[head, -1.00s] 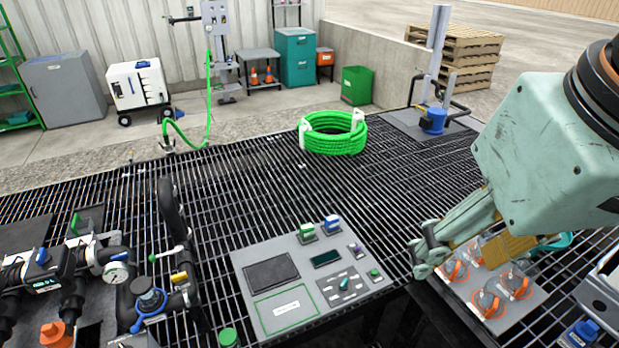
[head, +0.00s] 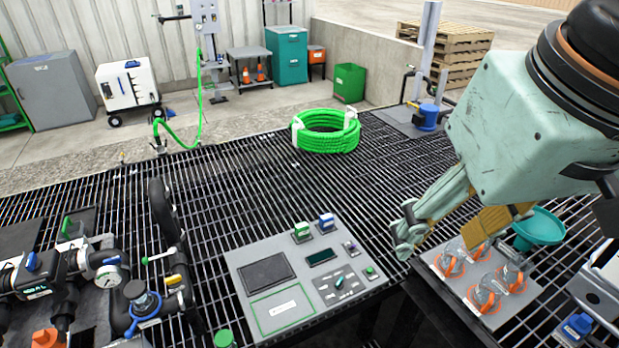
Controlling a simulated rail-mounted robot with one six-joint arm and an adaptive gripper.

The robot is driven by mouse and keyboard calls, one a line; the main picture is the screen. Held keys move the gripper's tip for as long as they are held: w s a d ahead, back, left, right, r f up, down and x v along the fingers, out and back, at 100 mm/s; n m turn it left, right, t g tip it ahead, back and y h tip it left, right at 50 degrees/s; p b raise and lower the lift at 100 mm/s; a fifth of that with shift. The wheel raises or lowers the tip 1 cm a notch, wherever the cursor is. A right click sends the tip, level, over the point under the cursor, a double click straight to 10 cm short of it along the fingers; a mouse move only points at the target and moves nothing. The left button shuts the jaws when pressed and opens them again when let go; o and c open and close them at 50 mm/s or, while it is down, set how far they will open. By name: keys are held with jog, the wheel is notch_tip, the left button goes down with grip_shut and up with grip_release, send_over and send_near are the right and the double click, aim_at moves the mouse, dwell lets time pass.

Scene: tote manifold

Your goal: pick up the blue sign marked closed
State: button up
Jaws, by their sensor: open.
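A small blue sign (head: 326,221) stands upright in a holder at the back edge of the grey control panel (head: 252,268). Its lettering is too small to read. A similar green sign (head: 302,230) stands just left of it. My gripper (head: 407,231) is open and empty, to the right of the blue sign and apart from it. It reaches in from the right, between the panel and the plate of orange-ringed fittings. Nothing hides the blue sign.
A plate with several orange-ringed clear fittings (head: 483,292) and a teal funnel (head: 540,228) lie below and right of my gripper. A coiled green hose (head: 326,141) rests behind the panel. Pipes with a gauge (head: 108,277) stand at left. The grating between hose and panel is clear.

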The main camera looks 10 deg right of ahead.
jog(key=w+a, duration=0.2)
jog(key=w, duration=0.9)
jog(key=n+y+b, duration=0.1)
jog(key=n+b, duration=0.3)
jog(key=b, duration=0.2)
send_over(328, 218)
jog(key=s+d, duration=0.1)
jog(key=s, duration=0.3)
notch_tip(328, 218, down, 60)
jog(key=shift+w+d, duration=0.15)
jog(key=shift+d, duration=0.05)
jog(key=shift+b+x, duration=0.55)
jog(key=shift+x, duration=3.75)
jog(key=shift+w+a, duration=0.1)
